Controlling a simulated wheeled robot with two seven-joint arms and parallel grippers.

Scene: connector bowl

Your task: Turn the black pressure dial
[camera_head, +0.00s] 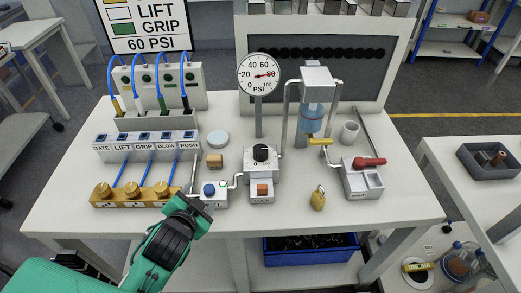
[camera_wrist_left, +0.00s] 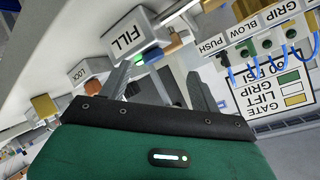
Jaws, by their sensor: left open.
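The black pressure dial (camera_head: 261,152) sits on top of a white valve block (camera_head: 263,175) in the middle of the table. The round PSI gauge (camera_head: 259,74) stands behind it, its red needle pointing right near 80. My left gripper (camera_head: 194,194) is open and empty, to the left of the dial and apart from it, close beside the white block with a blue button (camera_head: 209,189).
A sign (camera_head: 147,26) reads 60 PSI. Labelled switches (camera_head: 145,145) and brass fittings (camera_head: 134,194) lie left of my gripper. Some bare tabletop shows at the front.

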